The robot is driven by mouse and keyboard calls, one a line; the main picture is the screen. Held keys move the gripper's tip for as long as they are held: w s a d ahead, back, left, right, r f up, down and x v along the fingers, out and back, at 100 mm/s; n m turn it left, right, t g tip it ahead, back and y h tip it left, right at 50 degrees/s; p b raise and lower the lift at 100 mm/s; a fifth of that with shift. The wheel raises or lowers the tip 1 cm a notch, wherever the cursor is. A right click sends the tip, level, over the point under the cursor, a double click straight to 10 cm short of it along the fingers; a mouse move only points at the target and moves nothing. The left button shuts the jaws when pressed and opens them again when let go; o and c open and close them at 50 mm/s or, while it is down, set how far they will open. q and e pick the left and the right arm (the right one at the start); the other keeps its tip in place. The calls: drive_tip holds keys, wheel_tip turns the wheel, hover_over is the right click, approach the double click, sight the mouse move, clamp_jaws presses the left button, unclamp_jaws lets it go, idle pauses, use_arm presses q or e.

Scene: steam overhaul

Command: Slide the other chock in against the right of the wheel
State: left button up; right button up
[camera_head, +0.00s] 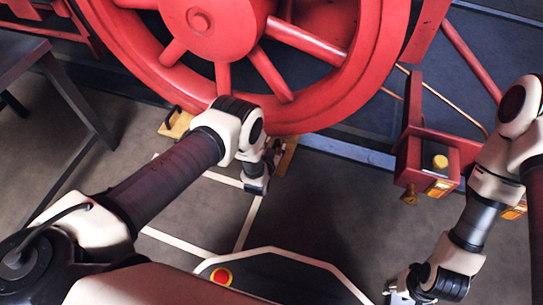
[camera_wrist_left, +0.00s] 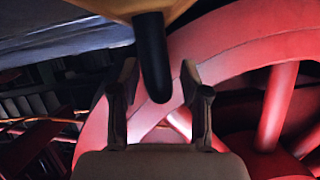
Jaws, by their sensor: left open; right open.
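The big red wheel (camera_head: 345,95) fills the top middle of the head view, and its red rim also shows in the left wrist view (camera_wrist_left: 250,45). One yellow chock (camera_head: 176,124) with a black handle is at the wheel's lower left. The other chock (camera_head: 288,155) is at the lower right, mostly hidden behind my left gripper (camera_head: 268,168); whether it touches the wheel is unclear. In the left wrist view, a chock's black handle (camera_wrist_left: 152,55) hangs between the open fingers, with gaps on both sides. My right gripper (camera_head: 405,288) is open and low at the right.
White lines (camera_head: 185,243) mark the grey floor. A red beam end (camera_head: 428,165) with a yellow round part juts out at the right, near my right arm. A dark table (camera_head: 25,60) stands at the left. The middle floor is clear.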

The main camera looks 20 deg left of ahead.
use_arm(q)
drive_tip(key=shift+w+f, duration=0.15)
drive_tip(key=shift+w, duration=0.35)
use_arm(e)
drive_tip(key=shift+f, duration=0.3)
use_arm(q)
clamp_jaws()
unclamp_jaws()
drive_tip(key=shift+s, duration=0.1)
drive_tip(key=v, duration=1.2)
